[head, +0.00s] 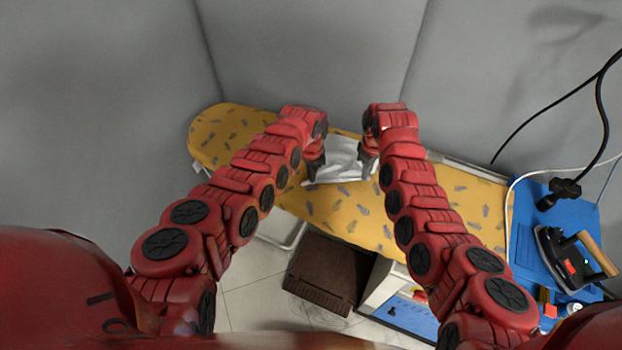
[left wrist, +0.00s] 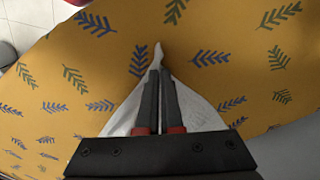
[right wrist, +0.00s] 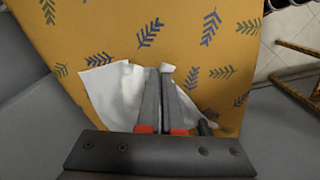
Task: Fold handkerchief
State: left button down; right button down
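The white handkerchief (head: 343,163) lies on the yellow ironing board (head: 345,217), between my two grippers. My left gripper (head: 314,168) is at its left edge. In the left wrist view its fingers (left wrist: 157,72) are close together, with a tip of the handkerchief (left wrist: 157,50) sticking out between them. My right gripper (head: 366,162) is at its right edge. In the right wrist view its fingers (right wrist: 159,74) are also close together, with a bit of handkerchief (right wrist: 168,68) showing at the tips. Part of the cloth is hidden behind the fingers.
An iron (head: 575,258) with a wooden handle stands on a blue surface (head: 538,205) at the right, with cables above it. A brown box (head: 327,275) is on the floor below the board. Grey walls (head: 310,55) stand close behind the board. The board's left end is clear.

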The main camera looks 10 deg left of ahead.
pick_arm(q)
jog(key=shift+a+r, duration=0.1)
jog(key=shift+r, duration=0.15)
notch_tip(320, 180, up, 5)
jog(key=shift+f, duration=0.2)
jog(key=c, duration=1)
grip_release()
jog(key=o, duration=1)
